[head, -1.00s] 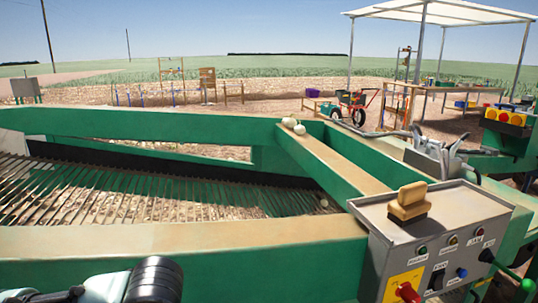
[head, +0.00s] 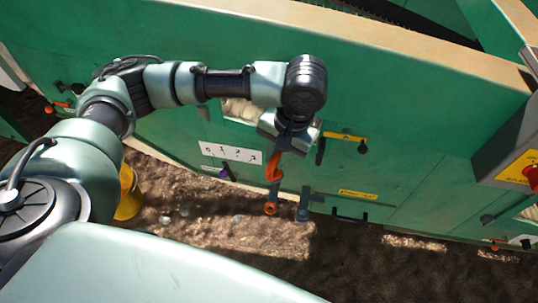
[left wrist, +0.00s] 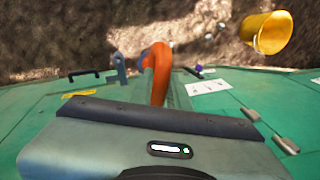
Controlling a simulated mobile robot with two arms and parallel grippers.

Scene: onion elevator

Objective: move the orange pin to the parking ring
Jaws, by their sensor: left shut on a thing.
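My left gripper (head: 285,142) hangs in front of the green machine side and is shut on the orange pin (head: 273,167). The pin has a curved orange body and hangs just below the jaws. In the left wrist view the pin (left wrist: 158,70) shows as an orange loop beyond the gripper's edge; the jaws are hidden there. Just below the pin in the head view is a small orange ring (head: 270,209); I cannot tell whether it is part of the pin or separate. I cannot identify the parking ring for certain. My right gripper is out of view.
A grey post (head: 303,205) stands close right of the pin. The green machine wall (head: 420,130) carries a yellow-handled lever (head: 345,137), a numbered white plate (head: 230,152) and a black handle (head: 350,217). A yellow bucket (head: 128,192) stands on the soil at left.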

